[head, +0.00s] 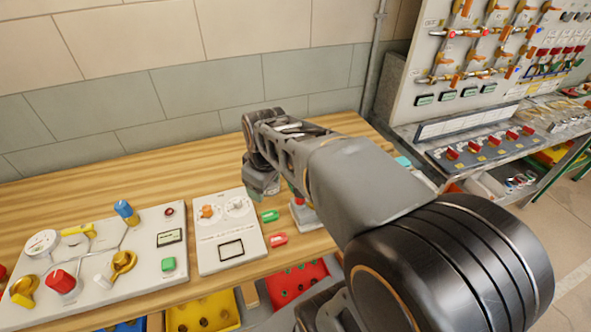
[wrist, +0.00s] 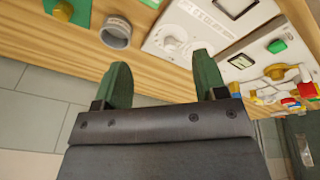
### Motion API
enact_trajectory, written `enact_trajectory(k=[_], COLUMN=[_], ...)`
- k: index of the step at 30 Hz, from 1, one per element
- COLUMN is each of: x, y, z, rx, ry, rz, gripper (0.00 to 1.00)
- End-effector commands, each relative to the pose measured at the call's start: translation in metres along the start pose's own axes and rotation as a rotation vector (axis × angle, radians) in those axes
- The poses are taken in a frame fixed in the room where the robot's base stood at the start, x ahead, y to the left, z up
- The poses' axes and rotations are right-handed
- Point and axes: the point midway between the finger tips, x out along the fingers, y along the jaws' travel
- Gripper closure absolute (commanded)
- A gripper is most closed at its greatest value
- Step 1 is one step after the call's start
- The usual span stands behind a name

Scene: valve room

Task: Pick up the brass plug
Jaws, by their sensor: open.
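Several brass-coloured pieces lie in a yellow bin (head: 208,308) below the bench's front edge in the head view, too small to tell apart. My gripper (wrist: 163,76) shows in the wrist view with two green fingers wide apart and nothing between them. It is over the back part of the wooden bench, near the white panel (wrist: 185,25).
A grey round socket-like piece (wrist: 117,33) stands on the bench near the fingers. A valve panel (head: 110,250) with gauge and brass handles lies at left. The wall is close behind the bench.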

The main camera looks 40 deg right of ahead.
Motion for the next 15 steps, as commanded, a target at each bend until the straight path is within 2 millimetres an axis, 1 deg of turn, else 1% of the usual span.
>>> enact_trajectory(k=[1, 2, 3, 5, 6, 8, 9, 12, 15], x=[-0.003, -0.002, -0.001, 0.003, 0.007, 0.014, 0.018, 0.031, 0.043], y=[0.024, 0.037, 0.054, 0.080, 0.097, 0.122, 0.138, 0.172, 0.199], z=[-0.010, -0.015, -0.020, -0.026, -0.029, -0.030, -0.030, -0.026, -0.020], rx=[-0.094, -0.164, -0.257, -0.395, -0.485, -0.611, -0.691, -0.867, -1.008], ry=[-0.028, -0.040, -0.053, -0.067, -0.073, -0.077, -0.076, -0.063, -0.044], rz=[-0.017, -0.029, -0.047, -0.078, -0.098, -0.131, -0.153, -0.201, -0.240], gripper=[0.35, 0.35, 0.35, 0.35, 0.35, 0.35, 0.35, 0.35, 0.35])
